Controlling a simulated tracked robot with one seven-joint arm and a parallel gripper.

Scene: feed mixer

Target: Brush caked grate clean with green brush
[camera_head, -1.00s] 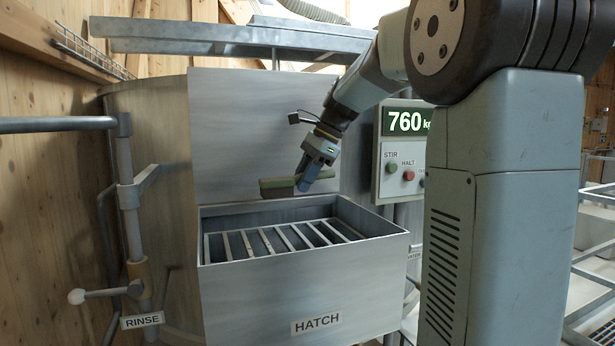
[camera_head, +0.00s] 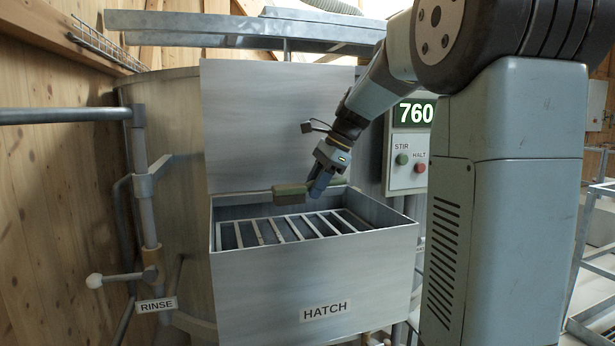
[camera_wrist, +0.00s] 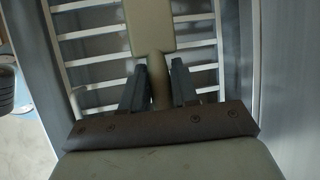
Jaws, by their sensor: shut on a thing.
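My gripper (camera_head: 318,180) is over the back part of the open hatch, shut on the handle of the green brush (camera_head: 290,194). In the wrist view my gripper's two fingers (camera_wrist: 160,85) stand either side of the brush's pale handle, and the brush's broad block (camera_wrist: 150,25) lies beyond them over the bars. The grate (camera_head: 290,228) lies inside the hatch box, a row of pale metal bars. Its bars also show in the wrist view (camera_wrist: 95,62). They look mostly bare, and I cannot make out caked matter. Whether the bristles touch the bars is hidden.
The hatch box (camera_head: 320,275) has raised walls around the grate, and its lid (camera_head: 275,120) stands upright behind. A panel with STIR and HALT buttons (camera_head: 408,150) is at the right. A rinse lever (camera_head: 95,281) and pipes are at the left.

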